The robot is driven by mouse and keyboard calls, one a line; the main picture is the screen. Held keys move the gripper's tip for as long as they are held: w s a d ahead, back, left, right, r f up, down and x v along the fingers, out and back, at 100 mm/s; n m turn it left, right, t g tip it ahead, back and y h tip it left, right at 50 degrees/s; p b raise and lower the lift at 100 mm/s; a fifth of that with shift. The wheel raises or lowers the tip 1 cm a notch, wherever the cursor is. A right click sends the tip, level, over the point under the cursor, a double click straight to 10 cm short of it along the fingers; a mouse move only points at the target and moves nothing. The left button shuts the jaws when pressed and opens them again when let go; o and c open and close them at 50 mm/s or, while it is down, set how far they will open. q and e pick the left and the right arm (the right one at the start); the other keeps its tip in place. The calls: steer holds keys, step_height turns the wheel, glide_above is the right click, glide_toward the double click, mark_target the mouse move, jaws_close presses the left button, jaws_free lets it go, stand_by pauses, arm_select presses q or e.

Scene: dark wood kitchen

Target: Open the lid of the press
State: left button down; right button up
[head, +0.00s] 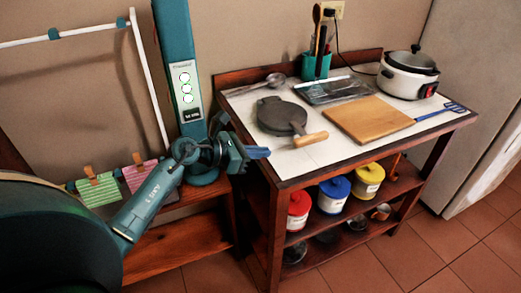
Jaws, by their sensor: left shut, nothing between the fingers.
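The press (280,117) is a dark grey round plate press lying flat on the white tabletop. Its lid looks closed, lying down over the base. A light wooden handle (311,139) sticks out from it toward the front right. My left gripper (262,153) is at the table's left front edge, to the left of the handle and in front of the press. Its blue fingers are shut and empty, and a gap shows between them and the press. My right gripper is not in view.
A wooden board (368,118) lies right of the press with a blue spatula (440,112) beside it. Canisters sit on the shelf below. The white top around the handle's front is clear.

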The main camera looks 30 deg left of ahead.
mark_target(285, 161)
arm_select(q)
steer(key=x, duration=0.7)
steer(key=shift+w+p, duration=0.1)
steer(key=shift+p, duration=0.2)
steer(key=shift+w+d+f, duration=0.15)
steer(key=shift+w+d, duration=0.15)
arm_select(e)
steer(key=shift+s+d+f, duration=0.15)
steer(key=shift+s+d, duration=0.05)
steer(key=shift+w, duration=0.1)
